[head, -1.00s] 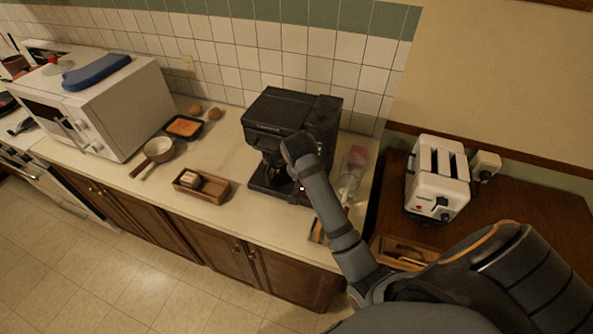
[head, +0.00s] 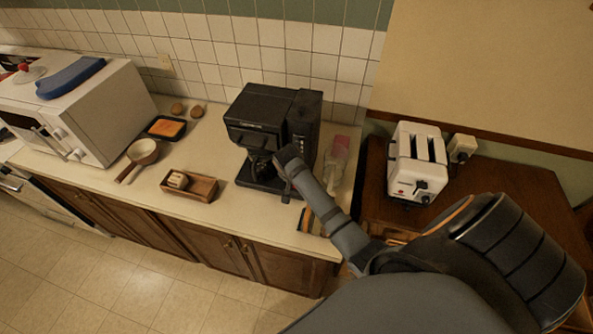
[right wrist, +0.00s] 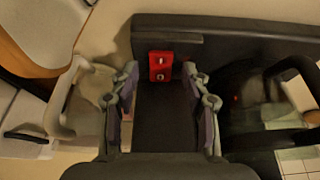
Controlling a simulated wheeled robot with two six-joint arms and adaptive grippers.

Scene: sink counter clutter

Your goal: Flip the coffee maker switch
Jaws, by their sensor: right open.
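The black coffee maker (head: 262,110) stands on the counter against the tiled wall in the head view. In the right wrist view its dark body (right wrist: 225,30) fills the upper middle, with a red switch (right wrist: 161,66) on it. My right gripper (right wrist: 162,85) is open, its two fingers on either side of the switch in that view; I cannot tell whether they touch anything. In the head view my right arm reaches to the front of the coffee maker, and its gripper is mostly hidden there. The switch is not visible in the head view. My left gripper is not in view.
A clear bottle with a pink top (head: 337,158) stands just right of the coffee maker. A wooden tray (head: 203,188), a pan (head: 142,152) and a microwave (head: 80,110) are to the left. A white toaster (head: 417,165) sits on the brown table at right.

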